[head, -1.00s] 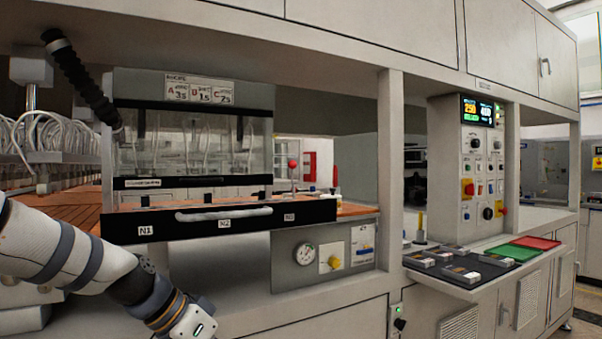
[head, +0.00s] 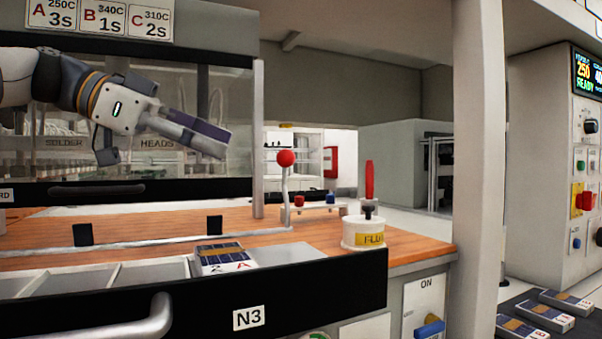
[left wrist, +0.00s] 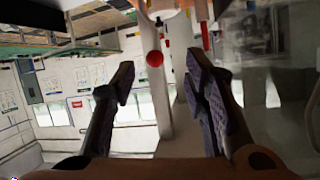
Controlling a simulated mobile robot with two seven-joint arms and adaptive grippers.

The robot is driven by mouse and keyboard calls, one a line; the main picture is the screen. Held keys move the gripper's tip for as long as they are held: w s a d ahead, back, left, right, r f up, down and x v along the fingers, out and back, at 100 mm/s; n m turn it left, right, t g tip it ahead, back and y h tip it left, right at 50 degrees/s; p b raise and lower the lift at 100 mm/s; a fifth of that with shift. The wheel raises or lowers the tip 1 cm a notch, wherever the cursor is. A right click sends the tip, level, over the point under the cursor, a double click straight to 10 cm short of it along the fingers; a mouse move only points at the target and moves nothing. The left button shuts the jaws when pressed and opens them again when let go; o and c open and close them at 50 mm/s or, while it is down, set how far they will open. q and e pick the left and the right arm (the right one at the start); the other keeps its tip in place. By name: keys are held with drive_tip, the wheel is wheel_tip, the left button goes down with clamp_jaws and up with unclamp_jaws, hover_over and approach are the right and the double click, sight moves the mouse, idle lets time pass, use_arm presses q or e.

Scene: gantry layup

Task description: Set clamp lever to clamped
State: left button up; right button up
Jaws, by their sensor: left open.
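The clamp lever (head: 287,185) is a bent silver rod topped by a red ball knob (head: 285,158). It stands nearly upright at the right end of a long silver bar on the wooden bench. My left gripper (head: 166,152) is open and empty, in front of the clear shield and left of the knob, apart from it. In the left wrist view the red ball (left wrist: 155,58) shows beyond and between the spread fingertips (left wrist: 160,82). My right gripper is not in view.
A white flux pot (head: 363,232) with a red-handled tool stands right of the lever. A solar-cell piece (head: 224,258) lies in the tray (head: 130,275) below. The clear shield (head: 200,95) is behind my left gripper. A post (head: 478,170) stands at the right.

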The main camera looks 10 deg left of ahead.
sight(285, 162)
use_arm(q)
drive_tip(key=x, duration=1.1)
drive_tip(key=shift+s+d+r, duration=0.1)
drive_tip(key=shift+s+d, duration=0.2)
drive_tip(key=shift+d, duration=0.15)
drive_tip(key=shift+c, duration=0.2)
clamp_jaws()
